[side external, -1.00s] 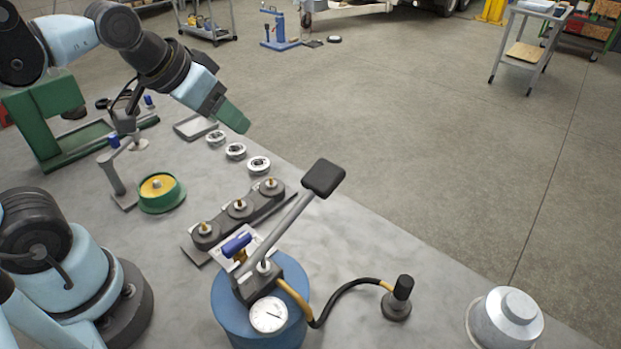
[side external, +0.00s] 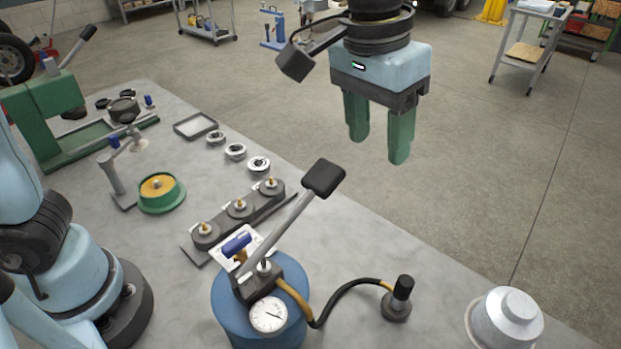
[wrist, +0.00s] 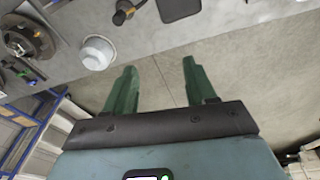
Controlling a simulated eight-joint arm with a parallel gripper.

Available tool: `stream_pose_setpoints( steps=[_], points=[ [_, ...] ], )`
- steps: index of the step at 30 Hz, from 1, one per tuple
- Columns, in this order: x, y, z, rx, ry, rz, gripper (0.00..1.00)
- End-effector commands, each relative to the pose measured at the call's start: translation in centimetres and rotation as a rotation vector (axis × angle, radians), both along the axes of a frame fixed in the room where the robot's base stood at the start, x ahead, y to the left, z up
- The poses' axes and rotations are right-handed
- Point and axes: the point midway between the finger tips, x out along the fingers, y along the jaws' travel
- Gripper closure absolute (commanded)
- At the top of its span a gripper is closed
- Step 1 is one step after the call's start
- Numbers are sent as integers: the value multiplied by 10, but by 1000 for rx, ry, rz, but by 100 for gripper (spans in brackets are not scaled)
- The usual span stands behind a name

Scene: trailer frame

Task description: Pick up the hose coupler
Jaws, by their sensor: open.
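The hose coupler (side external: 401,292) is a black cylinder standing upright on a dark round base on the grey bench, at the end of a black hose. In the wrist view the coupler (wrist: 119,17) appears small near the top edge. My gripper (side external: 379,150) is open and empty, with green fingers pointing down. It hangs high above and beyond the bench edge, well apart from the coupler. In the wrist view the fingers (wrist: 159,68) are spread with bare floor between them.
The hose runs from a blue pump (side external: 228,300) with a gauge (side external: 268,314) and a raised lever with a black pad (side external: 323,177). A silver domed pot (side external: 505,318) stands right of the coupler. A rack with brass fittings (side external: 239,208) lies left. Bench around the coupler is clear.

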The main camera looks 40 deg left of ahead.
Motion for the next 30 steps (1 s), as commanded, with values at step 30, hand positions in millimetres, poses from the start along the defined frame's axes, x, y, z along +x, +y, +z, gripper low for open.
stream_pose_setpoints(
  steps=[30],
  points=[
    [-22, -94, -116, 90, 125, -56, 44]
  ],
)
